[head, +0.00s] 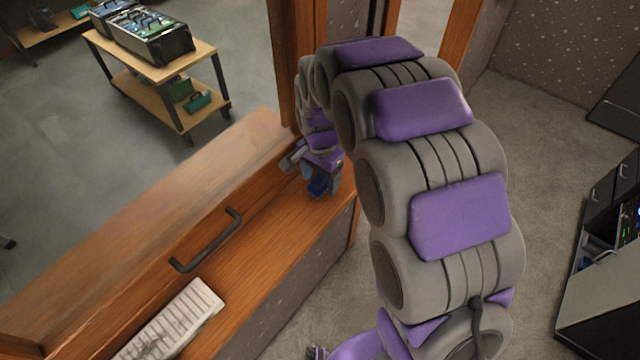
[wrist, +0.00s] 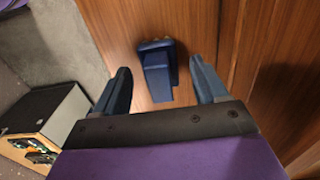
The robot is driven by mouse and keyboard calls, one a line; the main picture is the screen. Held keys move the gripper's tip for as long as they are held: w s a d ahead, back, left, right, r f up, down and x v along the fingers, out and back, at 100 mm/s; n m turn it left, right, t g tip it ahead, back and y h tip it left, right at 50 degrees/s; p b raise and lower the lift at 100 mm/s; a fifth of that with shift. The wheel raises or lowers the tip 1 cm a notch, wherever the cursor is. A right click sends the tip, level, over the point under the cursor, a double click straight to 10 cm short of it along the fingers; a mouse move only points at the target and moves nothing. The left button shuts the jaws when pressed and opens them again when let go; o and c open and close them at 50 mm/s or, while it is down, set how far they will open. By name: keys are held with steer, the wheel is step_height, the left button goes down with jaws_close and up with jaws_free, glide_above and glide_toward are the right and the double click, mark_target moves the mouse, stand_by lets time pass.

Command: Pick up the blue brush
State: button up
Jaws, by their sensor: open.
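The blue brush (wrist: 157,78) is dark blue and sits on the wooden ledge (head: 262,222). In the wrist view it lies in the gap between the two dark blue fingers of my gripper (wrist: 160,66), with space on both sides. My gripper is open and holds nothing. In the head view my gripper (head: 322,178) is low over the far end of the ledge. There its blue fingers and the brush are small and hard to tell apart.
A dark handle (head: 207,241) stands on the window frame along the ledge. A white ribbed object (head: 172,322) lies at the ledge's near end. A wooden cart (head: 150,85) with equipment is beyond the window. A console (head: 605,290) stands at right, with carpet between.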

mark_target(319, 175)
steer(key=shift+f, duration=0.4)
steer(key=shift+a, duration=0.2)
steer(key=shift+c, duration=0.4)
steer(key=c, duration=1.1)
steer(key=shift+r, duration=0.2)
steer(key=shift+r, duration=0.5)
step_height(319, 175, up, 3)
steer(key=shift+f+p, duration=0.15)
steer(key=shift+p, duration=0.2)
steer(key=s+d+r+p, duration=0.1)
steer(key=s+d, duration=0.2)
steer(key=s, duration=1.2)
steer(key=shift+s, duration=0.35)
steer(key=shift+d, duration=0.1)
